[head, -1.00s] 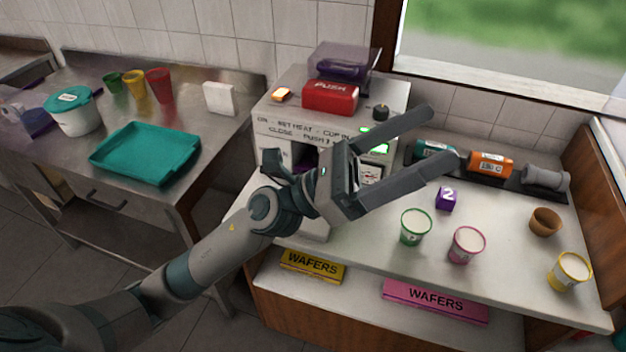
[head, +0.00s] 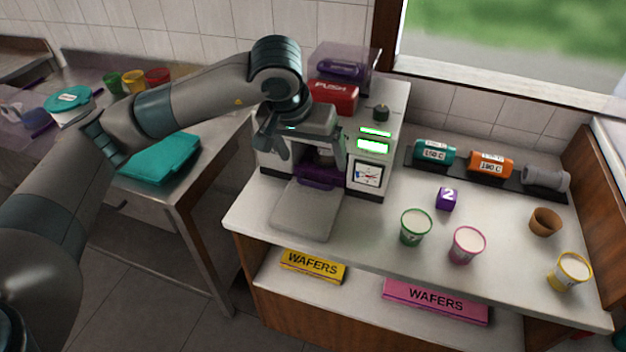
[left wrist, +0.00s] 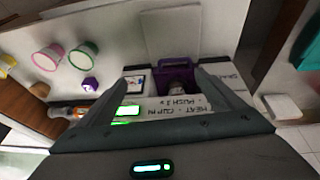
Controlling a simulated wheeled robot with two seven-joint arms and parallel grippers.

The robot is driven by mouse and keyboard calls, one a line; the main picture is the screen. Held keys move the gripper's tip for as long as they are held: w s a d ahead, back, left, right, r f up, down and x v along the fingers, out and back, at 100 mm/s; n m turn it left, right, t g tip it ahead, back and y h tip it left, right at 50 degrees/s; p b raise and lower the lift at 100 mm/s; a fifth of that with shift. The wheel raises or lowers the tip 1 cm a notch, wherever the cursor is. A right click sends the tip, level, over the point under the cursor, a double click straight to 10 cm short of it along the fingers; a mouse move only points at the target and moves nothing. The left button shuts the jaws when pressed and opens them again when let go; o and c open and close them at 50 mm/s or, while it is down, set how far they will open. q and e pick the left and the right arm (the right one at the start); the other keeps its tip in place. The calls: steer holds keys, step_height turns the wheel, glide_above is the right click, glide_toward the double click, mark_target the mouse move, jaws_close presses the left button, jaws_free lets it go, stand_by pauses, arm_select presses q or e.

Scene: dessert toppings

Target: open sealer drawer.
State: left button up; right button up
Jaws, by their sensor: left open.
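The sealer (head: 395,125) is a white box machine with a red PUSH button (head: 332,97) on top, green displays and a dial on its front. Its purple drawer part (head: 318,177) shows low in the front opening, above a flat grey plate (head: 305,212). My left gripper (head: 306,150) is open and points down at the sealer's front, above the purple part. In the left wrist view the open fingers (left wrist: 170,76) frame the sealer's lettered front, with the purple drawer part (left wrist: 172,66) just beyond and between them. I see no contact with it. My gripper hides part of the sealer's front.
A green-rimmed cup (head: 415,228), a pink-rimmed cup (head: 467,245) and a purple cube (head: 447,199) stand right of the sealer. Rollers lie on a dark rack (head: 470,177) behind.

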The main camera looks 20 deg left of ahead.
arm_select(q)
steer(key=shift+w+a+r+y, duration=0.25)
steer(key=shift+a+y, duration=0.05)
steer(key=shift+a, duration=0.25)
steer(key=shift+w+a+r+y, duration=0.2)
steer(key=shift+a+y, duration=0.1)
steer(key=shift+a, duration=0.25)
steer(key=shift+f, duration=0.1)
steer(key=p, duration=0.6)
glide_toward(314, 185)
steer(key=x, duration=0.7)
steer(key=shift+w+f, duration=0.1)
steer(key=shift+f, duration=0.05)
steer(key=c, duration=1.3)
steer(key=shift+o, duration=0.2)
